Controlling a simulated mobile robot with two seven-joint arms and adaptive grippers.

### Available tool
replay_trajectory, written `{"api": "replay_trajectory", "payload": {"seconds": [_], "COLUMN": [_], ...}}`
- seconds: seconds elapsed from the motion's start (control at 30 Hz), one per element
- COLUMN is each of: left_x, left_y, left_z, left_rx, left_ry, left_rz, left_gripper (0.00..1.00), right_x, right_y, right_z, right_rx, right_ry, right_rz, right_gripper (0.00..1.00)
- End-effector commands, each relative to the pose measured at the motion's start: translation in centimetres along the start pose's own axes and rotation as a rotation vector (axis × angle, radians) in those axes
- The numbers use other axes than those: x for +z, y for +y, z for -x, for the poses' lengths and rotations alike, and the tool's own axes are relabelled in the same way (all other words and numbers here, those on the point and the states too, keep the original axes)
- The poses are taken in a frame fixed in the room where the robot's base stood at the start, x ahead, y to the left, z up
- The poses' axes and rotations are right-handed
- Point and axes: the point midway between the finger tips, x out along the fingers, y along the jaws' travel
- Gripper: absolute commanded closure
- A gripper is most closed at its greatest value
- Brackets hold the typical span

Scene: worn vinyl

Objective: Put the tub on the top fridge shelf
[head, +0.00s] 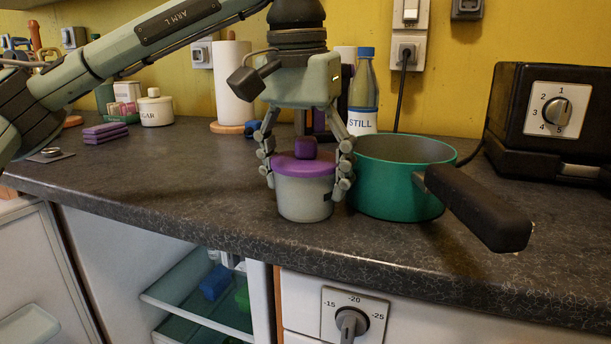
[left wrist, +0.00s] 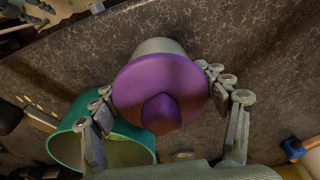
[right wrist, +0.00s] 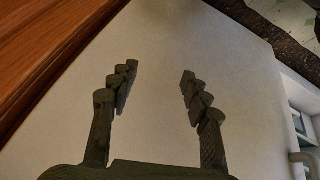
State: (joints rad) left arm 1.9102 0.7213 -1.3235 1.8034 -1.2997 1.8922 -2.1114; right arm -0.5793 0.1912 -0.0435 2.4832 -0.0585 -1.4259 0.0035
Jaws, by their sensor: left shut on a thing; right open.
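The tub (head: 304,200) is pale grey with a purple lid and a purple knob. It is upright at the front of the dark worktop, just left of the green pot. My left gripper (head: 305,170) comes from above, its fingers shut on either side of the tub. The left wrist view shows the purple lid (left wrist: 160,92) between the fingers. The open fridge below holds a glass shelf (head: 205,293) with a blue item and a green item. Its upper part is hidden by the worktop. My right gripper (right wrist: 160,90) is open and empty, facing a plain pale surface.
A water bottle (head: 363,95) and a paper roll (head: 233,85) stand behind. The fridge door (head: 40,290) is open at left.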

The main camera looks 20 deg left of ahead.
Motion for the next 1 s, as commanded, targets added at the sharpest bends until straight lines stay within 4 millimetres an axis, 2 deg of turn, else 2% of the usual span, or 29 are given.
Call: {"api": "replay_trajectory", "payload": {"seconds": [0.13,0.17,0.3,0.77,0.87,1.0], "left_x": [0.0,0.0,0.0,0.0,-0.1,-0.1], "left_y": [0.0,0.0,0.0,0.0,0.1,0.1], "left_z": [-0.1,-0.1,-0.1,0.2,1.6,4.7], "left_rx": [0.0,0.0,0.0,0.0,0.0,0.001], "left_ry": [0.001,0.0,0.0,0.001,0.004,0.003], "left_rz": [0.0,0.0,0.0,0.0,0.0,-0.001], "left_gripper": [0.75,0.24,0.06,0.04,0.04,0.04], "right_x": [-0.3,-0.4,-0.5,-0.1,0.9,2.7], "right_y": [-0.2,-0.2,-0.3,-0.1,0.7,1.4], "right_z": [-0.1,-0.1,-0.1,0.1,0.3,0.7], "right_rx": [-0.004,-0.005,-0.006,-0.004,0.012,0.027], "right_ry": [0.013,0.017,0.021,-0.001,-0.048,-0.124], "right_rz": [0.002,0.002,0.003,0.001,-0.007,-0.011], "right_gripper": [0.52,0.52,0.52,0.52,0.52,0.52]}}
